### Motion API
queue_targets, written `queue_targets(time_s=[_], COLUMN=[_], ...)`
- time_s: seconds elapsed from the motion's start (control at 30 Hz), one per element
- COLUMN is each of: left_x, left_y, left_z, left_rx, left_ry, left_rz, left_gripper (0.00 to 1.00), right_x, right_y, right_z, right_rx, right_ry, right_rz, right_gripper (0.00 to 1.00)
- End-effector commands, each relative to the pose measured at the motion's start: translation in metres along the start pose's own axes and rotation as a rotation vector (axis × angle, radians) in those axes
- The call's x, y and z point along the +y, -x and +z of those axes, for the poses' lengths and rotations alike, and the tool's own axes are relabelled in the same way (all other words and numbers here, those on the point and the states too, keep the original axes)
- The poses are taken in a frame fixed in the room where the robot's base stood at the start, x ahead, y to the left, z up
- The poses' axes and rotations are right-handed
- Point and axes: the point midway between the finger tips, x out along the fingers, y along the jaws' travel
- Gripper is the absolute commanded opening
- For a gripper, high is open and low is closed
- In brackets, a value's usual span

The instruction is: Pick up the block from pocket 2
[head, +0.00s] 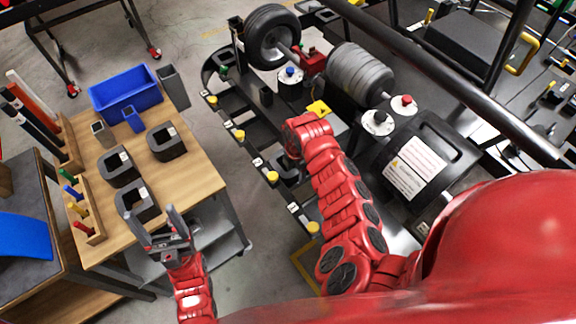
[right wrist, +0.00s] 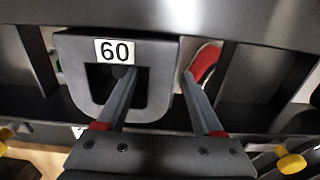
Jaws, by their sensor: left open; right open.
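A dark grey U-shaped block (right wrist: 160,95) with a white "60" label sits in a pocket of the kart stand's dark rack (right wrist: 275,75) in the right wrist view. My right gripper (right wrist: 158,76) is open. One finger reaches into the block's opening and the other is outside its right wall, so the jaws straddle that wall. I cannot tell whether either finger touches it. In the head view my right arm hides most of this gripper. My left gripper (head: 165,216) is open and empty near the wooden table's front edge, by a dark block (head: 130,196). No pocket number is readable.
The wooden table (head: 200,180) holds two more dark blocks (head: 118,163) (head: 165,139), a blue bin (head: 125,92) and a rack of coloured pegs (head: 90,222). Yellow knobs (head: 239,134) line the stand's edge. Floor separates table and stand.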

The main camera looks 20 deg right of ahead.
Motion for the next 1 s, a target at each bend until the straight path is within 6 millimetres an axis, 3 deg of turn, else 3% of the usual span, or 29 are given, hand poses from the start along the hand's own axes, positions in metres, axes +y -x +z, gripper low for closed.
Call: queue_targets(time_s=[0.13,0.5,1.0], left_x=[0.0000,0.0000,0.0000], left_y=[0.0002,0.0002,0.0002], left_z=[0.0000,0.0000,0.0000], left_rx=[0.000,0.000,0.000], left_ry=[0.000,0.000,0.000], left_rz=[0.000,0.000,0.000], left_gripper=[0.71,0.71,0.71], right_x=[0.0000,0.0001,0.0002], right_y=[0.0000,0.0003,0.0004], right_z=[0.0001,0.0003,0.0003], right_rx=[0.000,0.000,0.000], right_ry=[0.000,-0.001,-0.001], right_rz=[0.000,0.001,0.001], right_gripper=[0.65,0.00,0.00])
